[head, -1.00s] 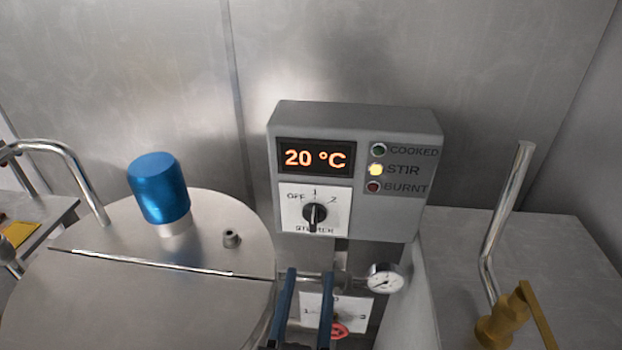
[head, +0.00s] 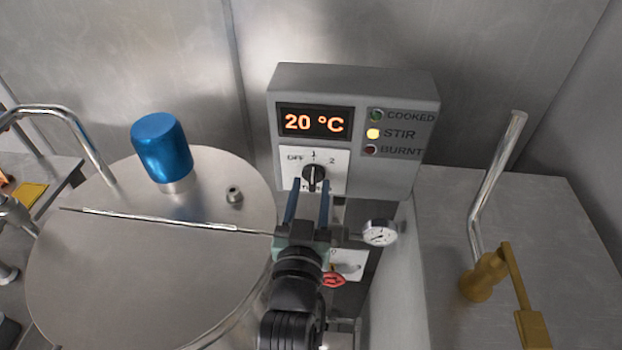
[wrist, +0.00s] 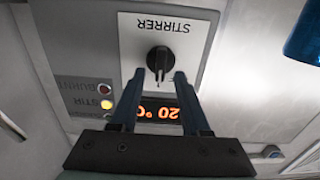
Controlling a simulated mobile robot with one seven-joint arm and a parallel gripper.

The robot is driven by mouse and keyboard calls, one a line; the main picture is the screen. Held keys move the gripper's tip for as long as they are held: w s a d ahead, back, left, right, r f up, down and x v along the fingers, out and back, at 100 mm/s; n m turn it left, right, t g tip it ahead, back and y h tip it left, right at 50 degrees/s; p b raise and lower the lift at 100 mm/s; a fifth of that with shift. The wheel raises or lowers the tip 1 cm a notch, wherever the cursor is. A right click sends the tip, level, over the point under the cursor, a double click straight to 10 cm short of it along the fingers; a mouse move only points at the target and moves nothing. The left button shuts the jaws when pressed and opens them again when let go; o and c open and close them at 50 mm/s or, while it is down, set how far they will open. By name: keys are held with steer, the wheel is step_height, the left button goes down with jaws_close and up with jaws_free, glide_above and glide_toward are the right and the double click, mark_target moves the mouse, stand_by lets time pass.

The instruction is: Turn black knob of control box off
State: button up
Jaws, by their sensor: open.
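The grey control box (head: 400,180) has a white dial plate (head: 338,160) labelled OFF, 1, 2. The black knob (head: 314,174) sits on this plate, and its pointer seems to face up toward 1. My gripper (head: 309,187) is open, with two blue fingers just in front of and below the knob in the head view. In the wrist view, the picture is upside down and the fingertips (wrist: 160,77) are on either side of the knob's (wrist: 159,58) lower edge. I cannot tell whether they touch it.
The display (head: 314,122) reads 20 °C and the yellow STIR light (head: 373,133) is lit. A round steel lid (head: 150,255) with a blue cylinder (head: 162,148) is at left. A gauge (head: 379,233) and a second dial with a red handle (head: 334,280) sit below the box.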

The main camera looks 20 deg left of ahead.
steer(key=shift+w+a, duration=0.2)
steer(key=shift+w, duration=0.5)
jaws_close()
